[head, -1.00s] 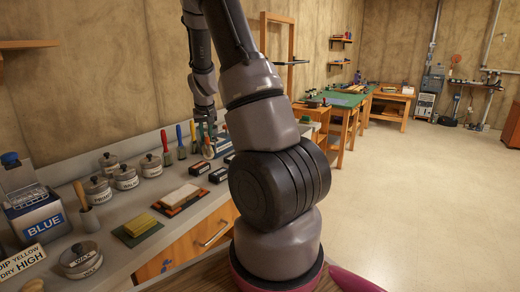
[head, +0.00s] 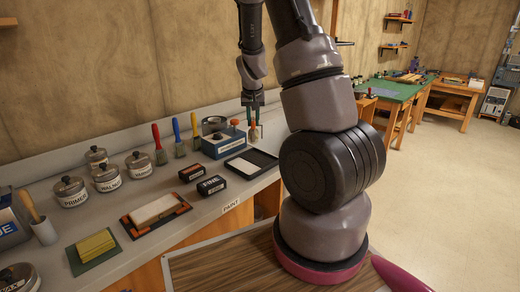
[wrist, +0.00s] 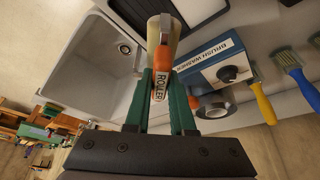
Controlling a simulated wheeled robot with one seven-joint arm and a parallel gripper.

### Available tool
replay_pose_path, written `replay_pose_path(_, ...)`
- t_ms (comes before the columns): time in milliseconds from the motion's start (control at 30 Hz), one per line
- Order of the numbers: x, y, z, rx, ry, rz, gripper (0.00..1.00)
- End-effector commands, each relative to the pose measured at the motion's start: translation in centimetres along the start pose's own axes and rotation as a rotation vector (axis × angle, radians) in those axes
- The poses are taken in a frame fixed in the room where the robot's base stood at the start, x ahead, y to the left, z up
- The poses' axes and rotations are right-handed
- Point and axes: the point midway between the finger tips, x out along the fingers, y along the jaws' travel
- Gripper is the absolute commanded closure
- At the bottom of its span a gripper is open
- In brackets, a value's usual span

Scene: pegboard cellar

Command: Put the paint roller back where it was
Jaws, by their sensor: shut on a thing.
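The paint roller shows in the wrist view with a cream sleeve (wrist: 176,33) and an orange handle marked ROLLER (wrist: 159,84). My gripper (wrist: 160,76) has its green fingers shut on the handle. In the head view my gripper (head: 253,100) is over the back of the bench, just right of the blue brush washer box (head: 222,146). The roller there (head: 253,133) is small and partly hidden by the fingers. I cannot tell whether it touches the bench. A black tray (head: 249,164) lies in front of it, and a PAINT label (head: 231,206) is on the bench edge.
Brushes with red, blue and yellow handles (head: 177,130) stand left of the washer box. A white sink (wrist: 95,62) shows in the wrist view. Dark boxes (head: 211,186), a sharpening stone (head: 155,210) and labelled tins (head: 108,178) occupy the bench.

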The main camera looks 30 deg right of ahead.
Motion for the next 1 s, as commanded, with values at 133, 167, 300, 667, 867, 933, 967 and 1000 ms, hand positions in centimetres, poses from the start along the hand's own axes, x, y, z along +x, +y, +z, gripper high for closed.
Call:
replay_pose_path(133,2.7,0.2,1.2,0.0,-0.004,0.002,1.0)
replay_pose_path(167,3.1,0.2,1.3,0.003,-0.004,0.002,1.0)
replay_pose_path(300,4.2,0.1,1.7,0.0,-0.001,0.002,1.0)
replay_pose_path(667,7.5,0.1,3.1,0.0,0.0,0.001,1.0)
replay_pose_path(867,7.5,0.1,3.1,0.0,0.0,0.001,1.0)
replay_pose_path(933,7.7,0.1,3.1,0.0,-0.001,0.001,1.0)
replay_pose_path(967,7.8,0.1,3.2,0.0,-0.001,0.001,1.0)
replay_pose_path(1000,7.8,0.1,3.2,0.0,-0.001,0.001,0.66)
